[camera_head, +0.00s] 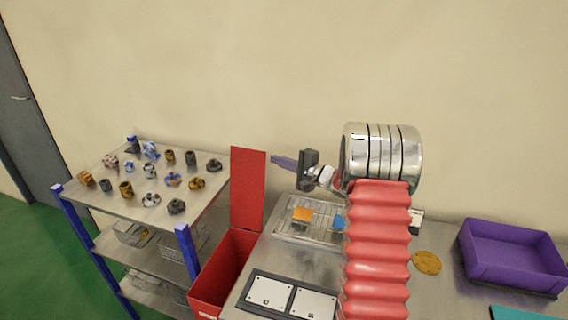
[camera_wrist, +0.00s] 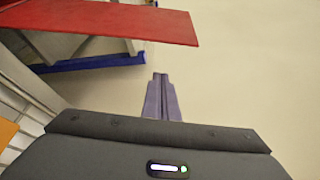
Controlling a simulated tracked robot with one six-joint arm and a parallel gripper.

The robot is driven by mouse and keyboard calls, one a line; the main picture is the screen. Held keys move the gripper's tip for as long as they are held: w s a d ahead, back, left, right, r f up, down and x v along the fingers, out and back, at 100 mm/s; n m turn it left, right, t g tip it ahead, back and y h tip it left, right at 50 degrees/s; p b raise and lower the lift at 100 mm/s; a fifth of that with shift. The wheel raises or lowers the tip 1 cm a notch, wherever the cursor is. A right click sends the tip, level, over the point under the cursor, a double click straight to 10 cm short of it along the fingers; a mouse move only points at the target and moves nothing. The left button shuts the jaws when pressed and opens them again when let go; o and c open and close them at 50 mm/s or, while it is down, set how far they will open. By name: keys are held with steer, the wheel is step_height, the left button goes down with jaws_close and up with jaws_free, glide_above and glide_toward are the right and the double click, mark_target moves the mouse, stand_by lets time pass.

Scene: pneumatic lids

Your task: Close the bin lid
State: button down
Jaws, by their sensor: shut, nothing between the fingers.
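The red bin (camera_head: 222,270) stands at the left end of the metal table, and its inside shows. Its red lid (camera_head: 247,190) stands upright, open, at the bin's back side. My gripper (camera_head: 275,160) is shut and empty, with its purple fingers pointing left, close to the lid's upper right edge in the head view. I cannot tell whether they touch it. In the wrist view the shut fingers (camera_wrist: 160,82) point ahead, and the red lid (camera_wrist: 110,20) crosses the upper left, apart from the fingertips in the picture.
A shelf rack (camera_head: 150,195) with several small metal parts stands left of the bin. The table holds a wire tray (camera_head: 290,232) with an orange block, white plates (camera_head: 313,303), a yellow disc (camera_head: 427,262) and a purple crate (camera_head: 510,258). A wall stands behind.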

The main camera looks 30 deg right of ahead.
mark_target(262, 159)
steer(key=shift+w+a+r, duration=0.1)
steer(key=shift+w+a, duration=0.4)
steer(key=shift+a, duration=0.35)
steer(key=shift+w+a+r, duration=0.1)
steer(key=shift+w+a, duration=0.4)
steer(key=shift+a, duration=0.35)
steer(key=shift+w+a+r, duration=0.1)
steer(key=shift+w+a, duration=0.4)
steer(key=shift+a, duration=0.35)
steer(key=shift+s+d, duration=0.1)
steer(key=shift+s, duration=0.05)
